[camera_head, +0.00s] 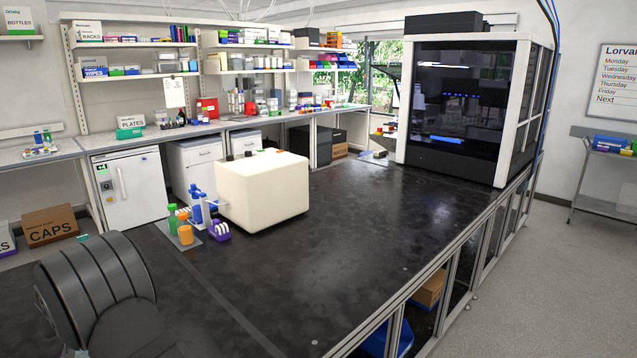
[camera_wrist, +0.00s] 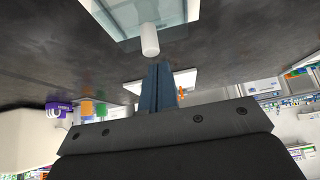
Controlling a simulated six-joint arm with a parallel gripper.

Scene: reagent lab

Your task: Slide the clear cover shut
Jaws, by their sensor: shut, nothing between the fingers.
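In the wrist view, a pale see-through cover (camera_wrist: 158,10) with a light frame shows at the top edge, partly cut off by the picture. A white cylindrical knob (camera_wrist: 150,40) stands by its near edge. My gripper (camera_wrist: 158,70) has its dark blue-grey fingers together, with nothing between them. The fingertips point toward the knob and appear just short of it; I cannot tell whether they touch. How far the cover is open cannot be made out. In the head view, I cannot make out the cover, and my gripper is not visible.
A cream box (camera_head: 262,190) stands on the black bench (camera_head: 340,265). Beside it are an orange-capped container (camera_head: 185,234), a green one (camera_head: 172,218) and a purple rack (camera_head: 220,231). A large glazed machine (camera_head: 465,105) stands at the back right. The bench's middle is clear.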

